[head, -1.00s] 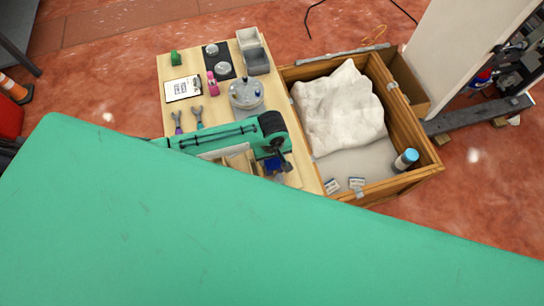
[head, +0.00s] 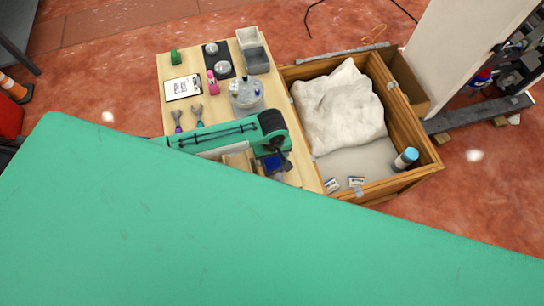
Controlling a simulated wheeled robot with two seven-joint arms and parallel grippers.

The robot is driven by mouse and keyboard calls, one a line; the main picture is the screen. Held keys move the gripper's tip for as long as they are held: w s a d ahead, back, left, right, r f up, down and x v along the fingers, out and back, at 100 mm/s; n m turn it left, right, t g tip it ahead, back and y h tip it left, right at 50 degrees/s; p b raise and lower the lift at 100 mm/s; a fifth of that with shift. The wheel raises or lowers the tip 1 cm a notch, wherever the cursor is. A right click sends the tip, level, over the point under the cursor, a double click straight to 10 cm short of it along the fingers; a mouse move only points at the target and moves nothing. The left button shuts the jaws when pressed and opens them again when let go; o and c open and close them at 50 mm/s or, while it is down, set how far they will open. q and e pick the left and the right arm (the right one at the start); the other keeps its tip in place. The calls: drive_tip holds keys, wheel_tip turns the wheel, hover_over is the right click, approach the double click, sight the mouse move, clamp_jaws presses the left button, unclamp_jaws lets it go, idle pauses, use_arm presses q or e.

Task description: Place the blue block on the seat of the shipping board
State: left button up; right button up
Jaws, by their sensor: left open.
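A dark blue block (head: 273,163) shows near the front edge of the wooden table, partly hidden by my gripper and by my own green body. My left gripper (head: 281,156) is black, at the end of my green left arm. It is open and right at the block; I cannot tell whether it touches it. A pale wooden piece (head: 240,160) shows left of the block, mostly covered by my arm and body. It may be part of the shipping board, but its seat cannot be made out. My right gripper is not in view.
The table (head: 178,62) also holds a clipboard (head: 183,88), a clear dish (head: 246,95), a black mat (head: 219,68), tools and grey bins (head: 257,61). A wooden crate (head: 417,133) with a white cloth (head: 340,110) and a blue-capped canister (head: 405,159) stands at the right.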

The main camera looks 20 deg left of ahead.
sight(272, 158)
use_arm(q)
wheel_tip(272, 158, up, 11)
drive_tip(key=b, duration=0.1)
idle(0.7)
